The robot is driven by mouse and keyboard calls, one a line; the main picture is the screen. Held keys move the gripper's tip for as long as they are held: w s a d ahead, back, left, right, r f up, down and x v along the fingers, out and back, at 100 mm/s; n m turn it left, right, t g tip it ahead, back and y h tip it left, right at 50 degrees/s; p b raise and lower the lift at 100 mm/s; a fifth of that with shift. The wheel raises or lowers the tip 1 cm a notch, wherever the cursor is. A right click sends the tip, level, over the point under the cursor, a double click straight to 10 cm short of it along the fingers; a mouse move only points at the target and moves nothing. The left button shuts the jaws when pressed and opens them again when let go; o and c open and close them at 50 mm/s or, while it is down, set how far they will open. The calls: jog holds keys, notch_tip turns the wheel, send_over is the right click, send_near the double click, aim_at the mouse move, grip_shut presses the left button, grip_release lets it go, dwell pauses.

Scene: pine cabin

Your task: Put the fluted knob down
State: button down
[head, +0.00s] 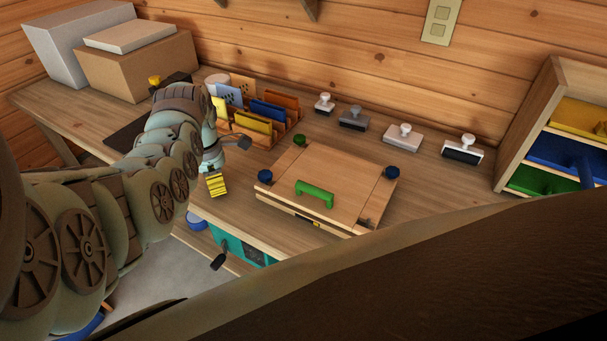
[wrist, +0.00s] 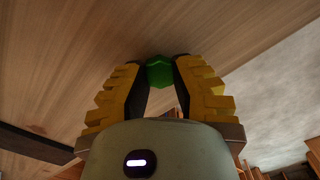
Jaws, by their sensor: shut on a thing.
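My gripper (wrist: 158,75) is shut on a green fluted knob (wrist: 159,72), held between the tips of its yellow-and-black fingers. Wooden tabletop shows behind the knob in the wrist view; I cannot tell whether the knob touches it. In the head view my gripper (head: 216,186) is left of the wooden box, near the table's front edge, and the held knob cannot be made out.
The wooden box (head: 325,180) has a green handle (head: 314,193), blue knobs (head: 265,176) and a green knob (head: 299,140). Behind my gripper is a file rack (head: 262,132). Several stamps (head: 403,137) stand along the wall. A teal box (head: 240,246) sits below the front edge.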

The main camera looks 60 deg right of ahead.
jog(key=shift+f, duration=0.15)
jog(key=c, duration=0.9)
grip_release()
jog(key=shift+o, duration=0.2)
jog(key=shift+w+r, duration=0.1)
jog(key=shift+r, duration=0.55)
notch_tip(320, 180, up, 11)
jog(key=p, duration=0.3)
jog(key=shift+p, duration=0.35)
